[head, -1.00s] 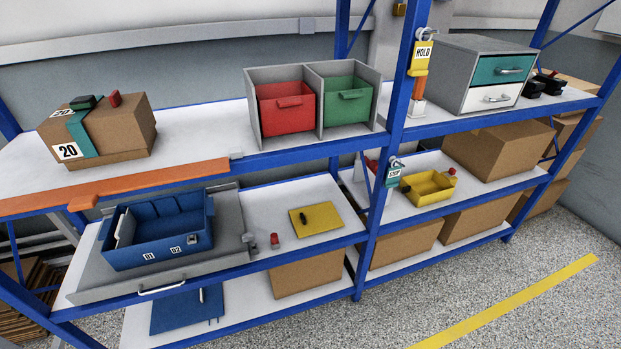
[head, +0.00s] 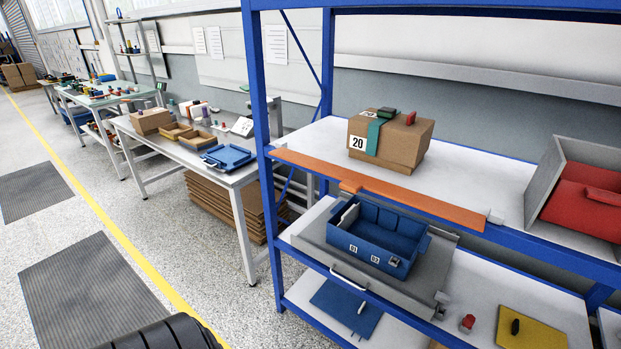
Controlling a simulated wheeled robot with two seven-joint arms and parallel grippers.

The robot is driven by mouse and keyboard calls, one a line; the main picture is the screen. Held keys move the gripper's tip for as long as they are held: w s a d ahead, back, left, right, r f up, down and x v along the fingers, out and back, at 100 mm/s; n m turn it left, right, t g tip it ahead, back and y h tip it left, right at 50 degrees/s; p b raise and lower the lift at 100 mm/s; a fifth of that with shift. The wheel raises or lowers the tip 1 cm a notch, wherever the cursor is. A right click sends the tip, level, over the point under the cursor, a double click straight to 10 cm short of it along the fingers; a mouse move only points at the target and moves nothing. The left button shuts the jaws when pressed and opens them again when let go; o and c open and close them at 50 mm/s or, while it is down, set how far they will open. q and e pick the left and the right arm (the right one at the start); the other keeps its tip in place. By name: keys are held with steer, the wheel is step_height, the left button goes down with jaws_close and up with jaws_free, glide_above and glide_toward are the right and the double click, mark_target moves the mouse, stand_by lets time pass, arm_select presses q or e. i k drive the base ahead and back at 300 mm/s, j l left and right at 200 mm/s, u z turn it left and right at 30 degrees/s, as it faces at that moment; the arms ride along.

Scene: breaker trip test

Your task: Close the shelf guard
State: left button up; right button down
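The orange shelf guard (head: 420,204) is a long flat bar along the front edge of the upper shelf (head: 470,180). It lies low, without standing up as a barrier, and has a small orange block (head: 350,187) on its front side. A small grey catch (head: 495,216) sits at its right end; whether the two are engaged is too small to tell. A cardboard box (head: 385,142) marked 20, with a green strap, stands behind the guard. Neither of my grippers is in the head view.
Below, a blue bin (head: 375,240) sits on a grey pull-out tray (head: 430,290) with a white handle. A red bin (head: 585,205) stands right on the upper shelf. A blue rack post (head: 262,130) rises at the left.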

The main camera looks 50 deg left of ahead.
mark_target(352, 181)
steer(key=u, duration=1.25)
